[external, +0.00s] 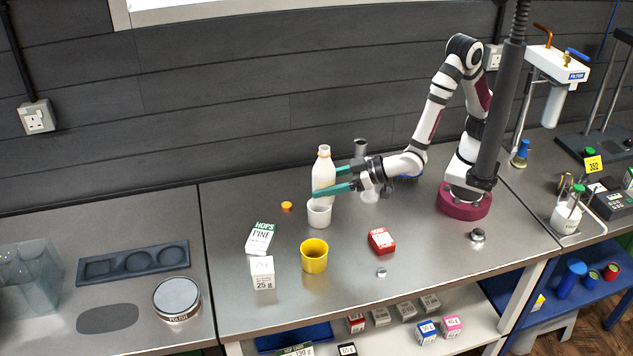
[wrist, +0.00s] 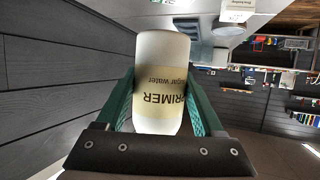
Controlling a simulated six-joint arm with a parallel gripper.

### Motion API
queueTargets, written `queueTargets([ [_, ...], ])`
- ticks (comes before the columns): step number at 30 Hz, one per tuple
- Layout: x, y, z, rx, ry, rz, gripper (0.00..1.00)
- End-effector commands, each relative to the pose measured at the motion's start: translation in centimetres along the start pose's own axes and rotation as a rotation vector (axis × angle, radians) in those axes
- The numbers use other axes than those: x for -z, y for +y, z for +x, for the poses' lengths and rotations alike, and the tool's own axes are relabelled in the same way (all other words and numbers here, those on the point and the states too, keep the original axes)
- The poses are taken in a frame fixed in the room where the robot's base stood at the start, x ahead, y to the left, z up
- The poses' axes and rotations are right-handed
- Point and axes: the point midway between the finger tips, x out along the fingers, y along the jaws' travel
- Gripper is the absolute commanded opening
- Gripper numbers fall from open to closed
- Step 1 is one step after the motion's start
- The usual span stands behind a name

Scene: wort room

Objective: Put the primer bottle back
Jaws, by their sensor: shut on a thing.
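The primer bottle (external: 323,172) is white with a pale orange neck and stands upright between my gripper's fingers. In the wrist view the bottle (wrist: 161,85) shows a cream label reading PRIMER, sugar water, upside down. My gripper (external: 334,191) has teal fingers and is shut on the bottle's body. A white cup (external: 319,215) is directly below or just in front of the bottle's lower end; I cannot tell whether they touch. A small orange cap (external: 287,206) lies on the steel bench left of the cup.
A yellow cup (external: 314,257), a hops box (external: 260,239), a white 25 g box (external: 262,271) and a red box (external: 382,240) stand in front. A dark recessed tray (external: 133,263), grey oval patch (external: 107,318) and round tin (external: 177,299) are at left.

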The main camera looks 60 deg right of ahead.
Motion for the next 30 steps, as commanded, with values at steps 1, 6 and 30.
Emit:
queueTargets([
  [1, 0.2, 0.4, 0.3, -0.016, 0.001, 0.009, 0.01],
  [6, 1.1, 2.7, 1.9, -0.105, 0.000, 0.045, 0.01],
  [30, 3.4, 21.9, 7.9, -0.763, -0.004, 0.319, 0.01],
])
